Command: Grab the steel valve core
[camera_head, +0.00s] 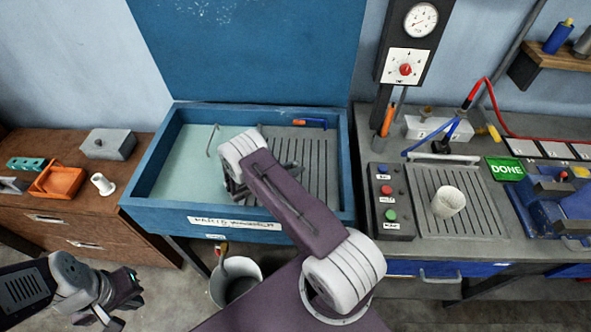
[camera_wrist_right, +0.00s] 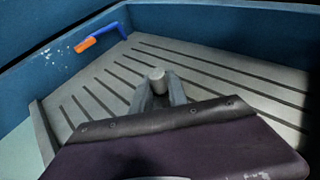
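A small light grey cylinder, which looks like the steel valve core (camera_wrist_right: 158,80), is in the right wrist view, over the grooved grey rack of the wash basin. My right gripper (camera_wrist_right: 158,92) has one finger on each side of it. I see no clear gap, but cannot tell whether the fingers press on it. In the head view my right gripper (camera_head: 233,187) is over the basin, mostly hidden by my arm, and the core cannot be made out there. My left gripper (camera_head: 122,300) is at the lower left, away from the basin; its finger opening is unclear.
The blue basin (camera_head: 150,190) has raised walls around the grooved rack (camera_head: 318,165). A blue and orange tool (camera_head: 311,123) lies at its back. A white cup (camera_head: 448,202) stands on the right bench. Orange and grey parts lie on the left cabinet.

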